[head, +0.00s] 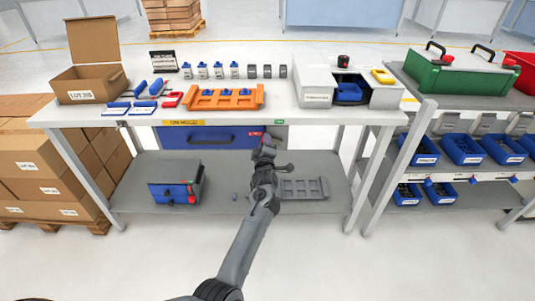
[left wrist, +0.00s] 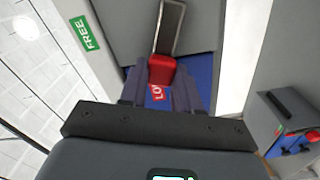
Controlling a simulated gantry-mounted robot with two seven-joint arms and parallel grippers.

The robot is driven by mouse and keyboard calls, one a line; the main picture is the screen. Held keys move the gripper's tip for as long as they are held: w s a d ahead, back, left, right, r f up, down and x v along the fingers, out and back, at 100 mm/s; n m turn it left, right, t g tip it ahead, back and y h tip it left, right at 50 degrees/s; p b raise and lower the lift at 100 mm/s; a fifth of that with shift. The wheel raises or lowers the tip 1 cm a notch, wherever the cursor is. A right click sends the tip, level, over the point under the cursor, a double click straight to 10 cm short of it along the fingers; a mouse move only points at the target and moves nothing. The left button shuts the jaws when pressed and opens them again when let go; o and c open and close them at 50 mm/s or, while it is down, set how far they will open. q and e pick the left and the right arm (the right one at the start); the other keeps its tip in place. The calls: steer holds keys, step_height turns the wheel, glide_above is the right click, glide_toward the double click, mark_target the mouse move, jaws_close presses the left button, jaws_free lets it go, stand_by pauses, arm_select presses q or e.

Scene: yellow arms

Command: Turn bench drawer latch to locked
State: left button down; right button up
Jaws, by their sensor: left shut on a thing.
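The blue bench drawer (head: 180,137) sits shut under the workbench top, with a dark handle on its front. My left gripper (head: 266,143) is at the drawer's right end, in front of the latch. In the left wrist view my left gripper (left wrist: 161,74) is shut on the red latch (left wrist: 161,66), which lies between its two dark fingers. A red label (left wrist: 156,93) with letters beginning "LO" shows just beside the latch. A green "FREE" label (left wrist: 87,33) is to the upper left of it. The fingers hide part of the latch, so its exact angle is unclear. My right gripper is not in view.
The workbench top (head: 265,112) carries an orange rack (head: 225,97), an open carton (head: 90,82) and small parts. The lower shelf (head: 240,175) holds a blue-and-grey box (head: 176,185) and a grey tray (head: 304,188). Floor in front is clear.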

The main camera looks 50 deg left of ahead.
arm_select(q)
steer(key=shift+s+a+f+n+b, duration=0.15)
steer(key=shift+f+n, duration=0.4)
steer(key=shift+n, duration=0.55)
steer(key=shift+s+a+f+n+b, duration=0.15)
steer(key=shift+f+n, duration=0.35)
steer(key=shift+n, duration=0.6)
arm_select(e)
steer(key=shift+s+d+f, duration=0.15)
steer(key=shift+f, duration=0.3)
arm_select(q)
steer(key=shift+w+d, duration=0.1)
steer(key=shift+d, duration=0.05)
steer(key=c, duration=0.8)
jaws_free()
